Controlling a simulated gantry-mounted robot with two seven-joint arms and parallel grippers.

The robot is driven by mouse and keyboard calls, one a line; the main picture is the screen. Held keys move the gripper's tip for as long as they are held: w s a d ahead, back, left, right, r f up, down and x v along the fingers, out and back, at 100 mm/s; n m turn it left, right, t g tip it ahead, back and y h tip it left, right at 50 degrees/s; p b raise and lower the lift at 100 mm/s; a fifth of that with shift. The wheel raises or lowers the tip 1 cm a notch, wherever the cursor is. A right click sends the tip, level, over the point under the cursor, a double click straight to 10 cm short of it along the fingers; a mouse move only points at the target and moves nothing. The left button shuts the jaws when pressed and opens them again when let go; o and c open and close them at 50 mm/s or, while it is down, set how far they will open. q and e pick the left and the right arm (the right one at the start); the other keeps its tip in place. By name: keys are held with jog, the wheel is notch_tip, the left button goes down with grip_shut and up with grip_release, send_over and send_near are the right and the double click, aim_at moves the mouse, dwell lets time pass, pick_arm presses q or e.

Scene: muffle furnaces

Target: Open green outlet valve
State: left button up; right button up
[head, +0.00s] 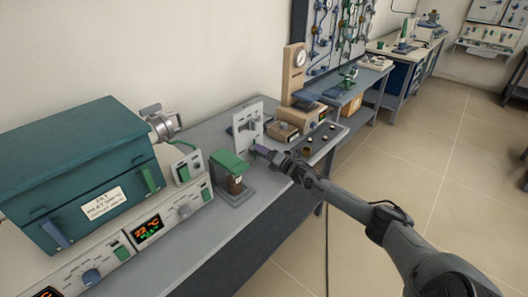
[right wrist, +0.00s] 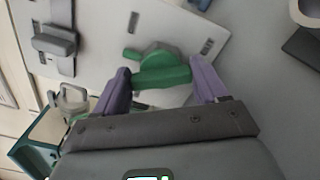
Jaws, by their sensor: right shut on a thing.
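The green valve handle (right wrist: 162,70) sits on a light upright panel (right wrist: 205,30) in the right wrist view. The same panel shows in the head view (head: 241,127), standing on the bench. My right gripper (right wrist: 163,82) has its two purple fingers on either side of the green handle and is shut on it. In the head view my right gripper (head: 262,152) reaches in from the lower right to the front of the panel, and the handle cannot be made out there. My left gripper is in neither view.
A green-topped device (head: 229,162) stands on the bench just left of my right gripper. A teal furnace (head: 75,165) with a lit display is farther left. A wooden stand with a gauge (head: 294,70) is behind the panel. The floor at right is clear.

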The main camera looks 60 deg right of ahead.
jog(key=m+p, duration=0.1)
jog(key=m, duration=0.5)
jog(key=shift+f, duration=0.1)
dwell(0.4)
jog(key=o, duration=1.1)
jog(key=shift+c, duration=0.2)
jog(key=shift+s+p, duration=0.15)
jog(key=shift+p, duration=0.2)
jog(key=shift+s+p, duration=0.35)
jog(key=shift+s, duration=0.15)
jog(key=shift+s+a+p, duration=0.3)
jog(key=shift+s+p, duration=0.35)
jog(key=shift+s, duration=0.9)
jog(key=shift+s+a+p, duration=0.25)
jog(key=shift+s+p, duration=0.45)
jog(key=shift+s, duration=0.9)
jog(key=shift+s+a+p, duration=0.3)
jog(key=shift+s+p, duration=0.35)
jog(key=shift+s, duration=0.9)
